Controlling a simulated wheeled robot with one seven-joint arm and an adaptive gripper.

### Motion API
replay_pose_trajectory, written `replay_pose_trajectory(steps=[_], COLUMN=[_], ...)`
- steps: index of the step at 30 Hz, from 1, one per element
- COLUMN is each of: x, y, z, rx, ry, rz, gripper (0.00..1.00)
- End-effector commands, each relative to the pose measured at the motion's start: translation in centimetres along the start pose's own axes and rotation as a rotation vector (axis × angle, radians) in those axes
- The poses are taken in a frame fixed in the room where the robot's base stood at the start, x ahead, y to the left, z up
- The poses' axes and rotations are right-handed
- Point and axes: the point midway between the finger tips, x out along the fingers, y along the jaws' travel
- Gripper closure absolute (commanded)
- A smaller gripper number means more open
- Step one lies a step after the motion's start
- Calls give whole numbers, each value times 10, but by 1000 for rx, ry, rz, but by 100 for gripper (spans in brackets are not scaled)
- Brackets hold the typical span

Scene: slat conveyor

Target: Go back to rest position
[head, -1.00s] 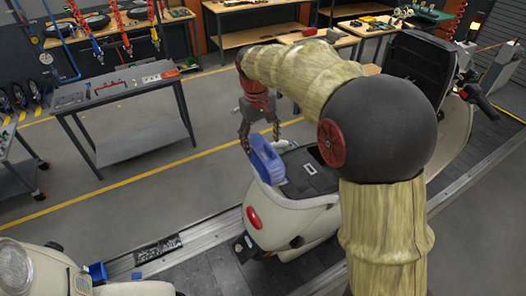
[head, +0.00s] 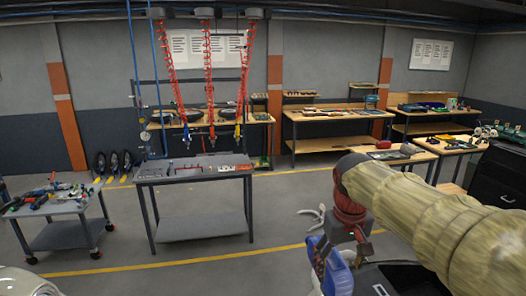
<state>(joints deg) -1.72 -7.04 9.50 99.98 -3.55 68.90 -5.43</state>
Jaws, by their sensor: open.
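My gripper (head: 342,252) is at the lower right of the head view, at the end of my wrapped tan arm. It points down with its fingers open. A blue plastic piece (head: 337,280) with a handle-like shape is right below and behind the fingers at the bottom edge. I cannot tell whether the fingers touch it. The dark seat area of a scooter (head: 405,277) is to the right of the blue piece, mostly cut off and partly hidden by my arm.
A grey workbench (head: 195,195) stands ahead left, with a tool cart (head: 62,225) left of it. Wooden benches (head: 330,128) line the back. Red coiled hoses (head: 208,70) hang above. Open floor (head: 275,215) lies between. A pale rounded body (head: 15,283) shows at the lower left.

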Motion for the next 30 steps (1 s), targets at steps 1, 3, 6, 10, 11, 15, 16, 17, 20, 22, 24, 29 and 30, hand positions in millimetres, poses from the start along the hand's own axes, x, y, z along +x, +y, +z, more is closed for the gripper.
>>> replay_pose_trajectory(steps=[1, 3, 6, 10, 11, 15, 16, 17, 20, 22, 24, 29, 30], x=[17, 27, 46, 74, 82, 120, 129, 137, 162, 174, 183, 190, 190], y=[-3, -7, -13, -21, -22, -32, -34, -35, -40, -43, -45, -47, -47], z=[20, 43, 75, 118, 127, 172, 180, 188, 212, 224, 232, 239, 239], rx=[11, 24, 44, 71, 76, 105, 112, 117, 133, 142, 149, 155, 155], ry=[26, 58, 103, 162, 176, 238, 251, 264, 298, 317, 330, 342, 342], rz=[-1, -4, -7, -11, -12, -18, -19, -20, -23, -25, -26, -28, -28], gripper=[32, 32, 32, 32, 32, 32, 32, 32, 32, 32, 32, 32, 32])
